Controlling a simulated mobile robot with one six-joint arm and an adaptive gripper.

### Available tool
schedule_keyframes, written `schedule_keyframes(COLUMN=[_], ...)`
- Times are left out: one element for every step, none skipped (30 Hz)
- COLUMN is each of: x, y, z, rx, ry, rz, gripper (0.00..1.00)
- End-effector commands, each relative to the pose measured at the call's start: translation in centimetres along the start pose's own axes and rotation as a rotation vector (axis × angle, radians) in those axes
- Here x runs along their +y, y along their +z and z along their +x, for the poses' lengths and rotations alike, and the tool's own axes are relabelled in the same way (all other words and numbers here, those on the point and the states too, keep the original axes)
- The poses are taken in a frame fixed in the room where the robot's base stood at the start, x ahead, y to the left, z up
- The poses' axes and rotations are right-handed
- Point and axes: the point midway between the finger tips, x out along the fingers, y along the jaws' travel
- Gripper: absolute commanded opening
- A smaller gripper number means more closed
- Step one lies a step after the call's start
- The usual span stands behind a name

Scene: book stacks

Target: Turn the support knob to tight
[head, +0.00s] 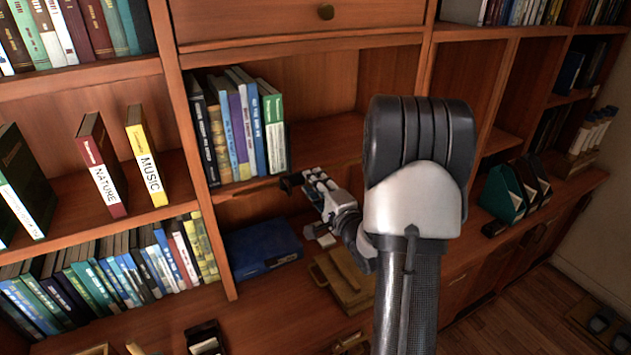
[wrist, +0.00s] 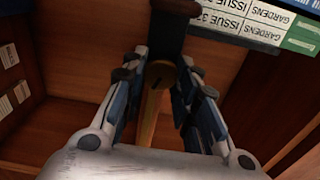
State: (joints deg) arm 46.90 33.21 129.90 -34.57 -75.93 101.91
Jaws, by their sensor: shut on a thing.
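The support knob (wrist: 160,72) is a dark round piece between my fingertips in the wrist view. A dark bracket (wrist: 176,22) is just above it, and the knob's marking or setting cannot be read. In the head view a small black part (head: 287,184) shows at the shelf's front edge, by my fingertips. My gripper (head: 300,181) reaches in from the right, under the shelf with the upright books. It is shut on the knob, with one finger on each side. In the wrist view my gripper (wrist: 158,82) hides part of the knob's sides.
Upright books (head: 238,128) stand on the shelf just above my gripper. A blue book or box (head: 262,248) lies below left, and a wooden box (head: 342,278) stands below. A vertical divider (head: 208,215) is to the left. The compartment's space around the fingers is narrow.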

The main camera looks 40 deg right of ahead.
Motion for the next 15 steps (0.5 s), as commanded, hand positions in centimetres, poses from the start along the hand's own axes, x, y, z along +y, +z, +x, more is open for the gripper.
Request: schedule_keyframes(x=[-0.26, -0.25, -0.23, -0.21, -0.19, -0.18, -0.17, -0.15, -0.15, -0.14, -0.14, -0.13, -0.13, -0.13, -0.12], y=[-0.03, -0.03, -0.03, -0.03, -0.03, -0.03, -0.03, -0.03, -0.03, -0.03, -0.03, -0.03, -0.03, -0.03, -0.03], z=[0.06, 0.07, 0.07, 0.07, 0.07, 0.07, 0.07, 0.07, 0.07, 0.07, 0.07, 0.07, 0.07, 0.07, 0.07], rx=[0.000, 0.000, 0.000, 0.000, 0.000, 0.000, 0.000, 0.000, 0.000, 0.000, 0.000, 0.000, 0.000, 0.000, 0.000], ry=[-0.004, -0.004, -0.004, -0.004, -0.004, -0.004, -0.004, -0.003, -0.004, -0.004, -0.004, -0.004, -0.004, -0.004, -0.004], rz=[0.023, 0.038, 0.057, 0.068, 0.079, 0.093, 0.101, 0.109, 0.118, 0.124, 0.128, 0.133, 0.136, 0.138, 0.140], gripper=[0.04, 0.04, 0.04, 0.04, 0.04, 0.04, 0.04, 0.04, 0.04, 0.04, 0.04, 0.04, 0.04, 0.04, 0.04])
